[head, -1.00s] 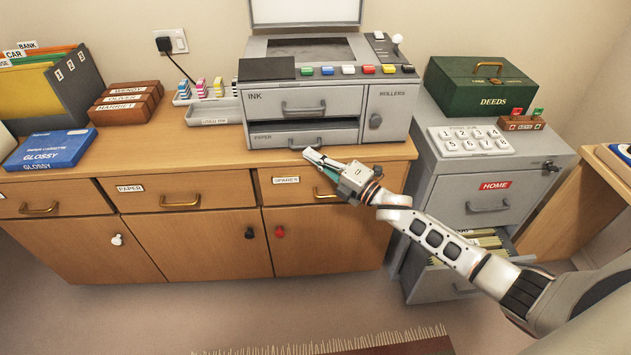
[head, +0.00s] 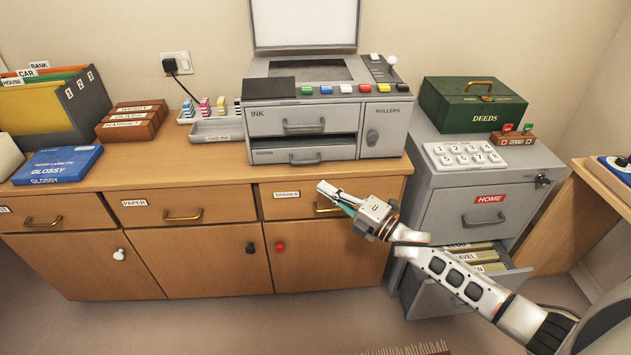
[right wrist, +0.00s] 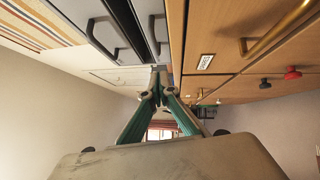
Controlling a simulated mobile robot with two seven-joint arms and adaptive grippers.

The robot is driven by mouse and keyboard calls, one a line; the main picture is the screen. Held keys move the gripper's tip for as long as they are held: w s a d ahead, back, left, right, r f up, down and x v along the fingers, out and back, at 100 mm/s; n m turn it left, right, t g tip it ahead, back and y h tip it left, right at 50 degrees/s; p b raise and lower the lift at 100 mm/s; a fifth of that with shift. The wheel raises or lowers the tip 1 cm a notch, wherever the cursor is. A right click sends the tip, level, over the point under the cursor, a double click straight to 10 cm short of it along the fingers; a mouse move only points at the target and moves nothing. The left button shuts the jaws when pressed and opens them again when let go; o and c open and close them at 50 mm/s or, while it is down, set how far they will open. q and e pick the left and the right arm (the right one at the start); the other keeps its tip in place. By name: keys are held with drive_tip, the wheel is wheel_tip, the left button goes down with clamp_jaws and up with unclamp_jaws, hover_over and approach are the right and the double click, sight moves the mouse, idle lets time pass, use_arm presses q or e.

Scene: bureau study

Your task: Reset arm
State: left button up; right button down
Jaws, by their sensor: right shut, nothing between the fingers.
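My right gripper (head: 326,190) is shut and empty, in front of the wooden cabinet (head: 201,252) near the drawer labelled SPARES (head: 292,201). Its fingertips point left, below the grey printer (head: 309,121). In the right wrist view, the right gripper (right wrist: 157,72) shows with its green-sided fingers together and nothing between them. My right arm reaches in from the lower right of the head view. My left gripper is not in view.
A grey filing cabinet (head: 470,206) stands right of the wooden one, its lower drawer (head: 470,262) partly open beneath my forearm. A green DEEDS box (head: 472,108) and a keypad (head: 463,156) sit on top.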

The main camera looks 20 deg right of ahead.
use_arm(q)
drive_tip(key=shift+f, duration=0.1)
use_arm(e)
drive_tip(key=v, duration=0.5)
drive_tip(key=shift+s+f, duration=0.15)
drive_tip(key=shift+s, duration=0.15)
